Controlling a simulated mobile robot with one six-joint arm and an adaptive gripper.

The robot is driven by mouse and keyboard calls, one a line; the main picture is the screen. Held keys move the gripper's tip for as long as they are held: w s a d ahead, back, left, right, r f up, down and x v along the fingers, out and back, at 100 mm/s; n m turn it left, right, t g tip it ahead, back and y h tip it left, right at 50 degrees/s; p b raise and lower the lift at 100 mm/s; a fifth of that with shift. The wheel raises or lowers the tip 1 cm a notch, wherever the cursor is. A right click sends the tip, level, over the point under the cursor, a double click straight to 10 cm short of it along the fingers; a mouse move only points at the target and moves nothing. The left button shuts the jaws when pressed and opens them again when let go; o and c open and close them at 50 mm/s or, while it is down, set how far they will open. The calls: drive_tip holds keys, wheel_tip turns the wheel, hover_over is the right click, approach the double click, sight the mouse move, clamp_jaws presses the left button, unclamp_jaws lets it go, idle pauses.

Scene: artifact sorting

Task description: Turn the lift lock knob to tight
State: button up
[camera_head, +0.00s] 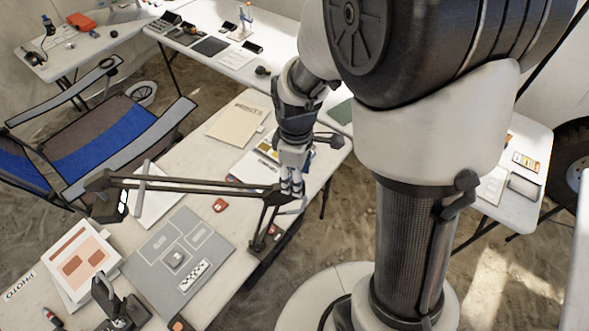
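A dark jointed stand arm (200,185) rises from a base on the near table and reaches left over a grey mat. Its elbow joint (272,196) is at the right end of the long bars. My gripper (292,188) points down right beside this elbow, at its right side. The fingertips are small and overlap the stand, so I cannot tell whether they touch it or are open or shut. I cannot make out the lift lock knob clearly; my gripper may hide it.
The near table holds the grey mat (157,268), a red object (220,205), papers (236,124) and a dark device (118,305). A blue folding chair (95,135) stands behind it. More tables with equipment stand at the back and right.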

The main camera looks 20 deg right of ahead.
drive_tip(key=shift+c, duration=0.5)
drive_tip(key=c, duration=1)
drive_tip(key=m, duration=0.4)
drive_tip(key=shift+m+b, duration=0.3)
drive_tip(key=m, duration=0.4)
drive_tip(key=shift+m, duration=0.3)
drive_tip(key=m+b, duration=0.1)
drive_tip(key=m, duration=0.3)
drive_tip(key=shift+m, duration=2.3)
